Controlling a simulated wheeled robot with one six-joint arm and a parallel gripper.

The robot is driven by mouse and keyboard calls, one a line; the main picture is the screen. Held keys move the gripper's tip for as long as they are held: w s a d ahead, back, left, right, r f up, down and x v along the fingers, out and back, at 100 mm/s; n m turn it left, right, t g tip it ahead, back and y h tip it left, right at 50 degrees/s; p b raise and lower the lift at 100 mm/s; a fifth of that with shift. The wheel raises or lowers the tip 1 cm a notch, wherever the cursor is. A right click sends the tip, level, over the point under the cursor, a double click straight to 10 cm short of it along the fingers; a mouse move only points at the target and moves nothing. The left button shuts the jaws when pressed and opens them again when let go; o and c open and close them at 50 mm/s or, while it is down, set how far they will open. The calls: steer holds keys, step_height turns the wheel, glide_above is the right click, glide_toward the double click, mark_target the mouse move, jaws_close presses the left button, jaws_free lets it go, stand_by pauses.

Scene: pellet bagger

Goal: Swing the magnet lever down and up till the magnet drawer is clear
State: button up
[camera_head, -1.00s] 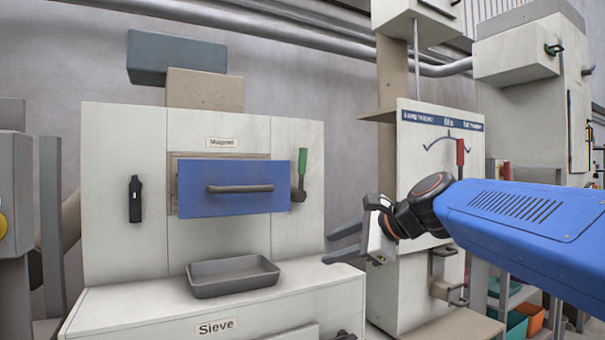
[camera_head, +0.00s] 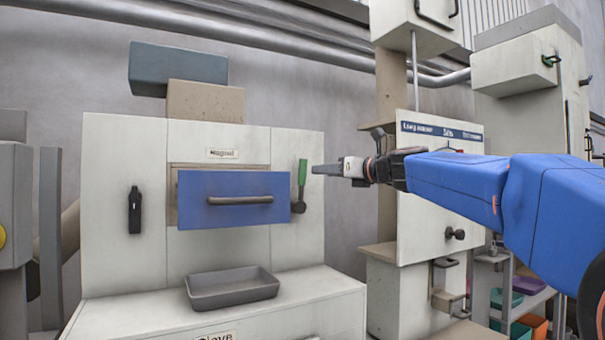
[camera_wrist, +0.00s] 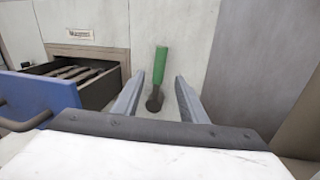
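The magnet lever (camera_head: 301,182) has a green grip pointing up and a dark round pivot on the machine's front. My gripper (camera_head: 316,169) is just right of the lever in the head view, level with its green grip. In the wrist view the lever (camera_wrist: 159,72) stands upright between the fingers of my open gripper (camera_wrist: 153,88), beyond their tips. The blue-fronted magnet drawer (camera_head: 232,212) is pulled out of its opening. In the wrist view its inside (camera_wrist: 85,80) shows several dark bars with brownish material along them.
A grey tray (camera_head: 232,296) lies on the ledge below the drawer. A black handle (camera_head: 135,210) is on the panel at left. The drawer's blue front (camera_wrist: 38,100) juts out left of my gripper. A white cabinet (camera_head: 415,225) stands at right.

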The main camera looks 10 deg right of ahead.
mark_target(305, 172)
steer(key=x, duration=1.1)
steer(key=shift+w+a, duration=0.15)
jaws_close()
